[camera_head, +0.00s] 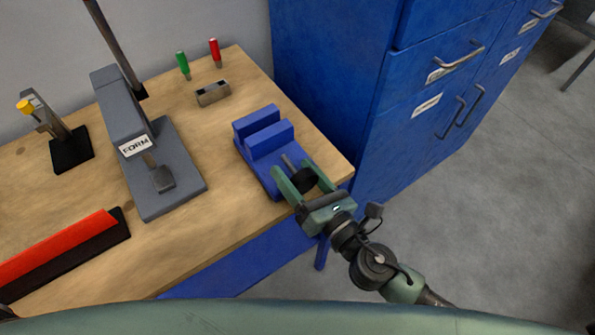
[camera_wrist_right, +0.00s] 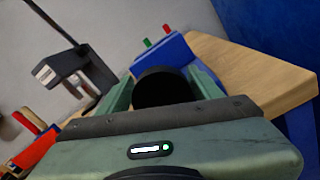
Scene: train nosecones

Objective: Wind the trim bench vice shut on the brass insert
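The blue bench vice (camera_head: 264,143) sits at the right end of the wooden bench, with a gap between its two upright jaws. I cannot make out a brass insert. The vice's screw runs toward me and ends in a round black knob (camera_head: 306,180). My right gripper (camera_head: 299,169) is at the knob, with its green fingers spread on either side of it. In the right wrist view the black knob (camera_wrist_right: 160,88) sits between the fingers and hides much of the vice (camera_wrist_right: 176,48).
A grey press marked FORM (camera_head: 134,145) stands left of the vice. A red bar (camera_head: 55,250) lies front left. Blue cabinets (camera_head: 340,80) stand right.

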